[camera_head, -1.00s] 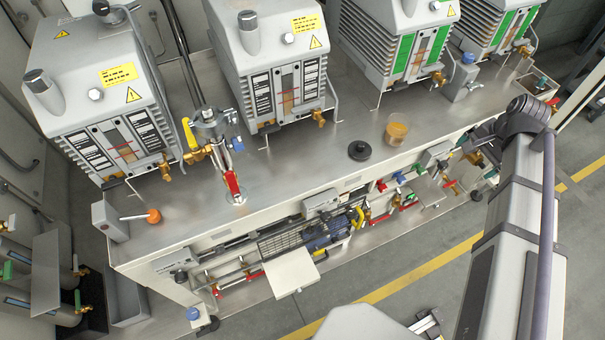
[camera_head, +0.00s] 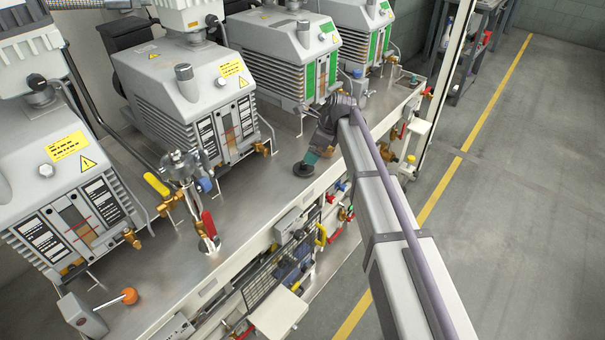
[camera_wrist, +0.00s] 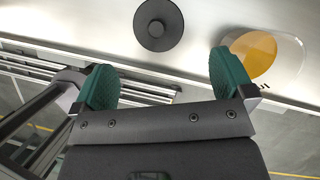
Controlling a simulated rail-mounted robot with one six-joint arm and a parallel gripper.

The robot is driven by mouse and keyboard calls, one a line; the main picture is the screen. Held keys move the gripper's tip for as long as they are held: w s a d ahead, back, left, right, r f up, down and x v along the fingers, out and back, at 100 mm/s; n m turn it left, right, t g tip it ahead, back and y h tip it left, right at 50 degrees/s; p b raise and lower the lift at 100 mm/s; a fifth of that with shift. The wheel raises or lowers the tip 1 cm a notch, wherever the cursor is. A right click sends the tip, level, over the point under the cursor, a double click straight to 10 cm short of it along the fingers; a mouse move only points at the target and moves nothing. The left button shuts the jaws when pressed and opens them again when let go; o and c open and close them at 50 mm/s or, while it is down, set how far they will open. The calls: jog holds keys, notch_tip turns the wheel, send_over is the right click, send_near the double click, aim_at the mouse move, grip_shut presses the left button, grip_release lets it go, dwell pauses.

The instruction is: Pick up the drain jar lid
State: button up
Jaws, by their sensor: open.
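The drain jar lid (camera_head: 304,169) is a round black disc with a raised centre knob. It lies flat on the steel bench top near the front edge; in the wrist view the lid (camera_wrist: 158,25) is at the top middle. My gripper (camera_head: 313,156), with green fingers, is beside the lid in the head view. In the wrist view my gripper (camera_wrist: 166,80) is open and empty, with the lid beyond the fingertips, roughly centred between them. The clear drain jar (camera_wrist: 257,56) with amber liquid is behind the right finger; my arm appears to hide it in the head view.
Grey vacuum pumps (camera_head: 183,88) line the back of the bench. A metal fitting with yellow and red handles (camera_head: 190,190) stands left of the lid. The bench top (camera_head: 262,185) between them is clear. Pipes and valves sit below the front edge.

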aim_at(304, 164)
jog(key=b+x, duration=0.1)
jog(key=x, duration=0.2)
jog(key=shift+d+f, duration=0.1)
jog(key=shift+d, duration=0.05)
jog(key=shift+f+b, duration=0.15)
jog(key=shift+b, duration=0.2)
jog(key=b+x, duration=0.4)
jog(key=x, duration=0.1)
jog(key=shift+a+b, duration=0.3)
jog(key=shift+a, duration=0.15)
jog(key=shift+r, duration=0.25)
jog(key=c, duration=0.9)
notch_tip(304, 164, up, 10)
jog(key=p, duration=1)
jog(key=shift+r+p, duration=0.2)
jog(key=shift+p, duration=0.2)
jog(key=shift+c, duration=0.2)
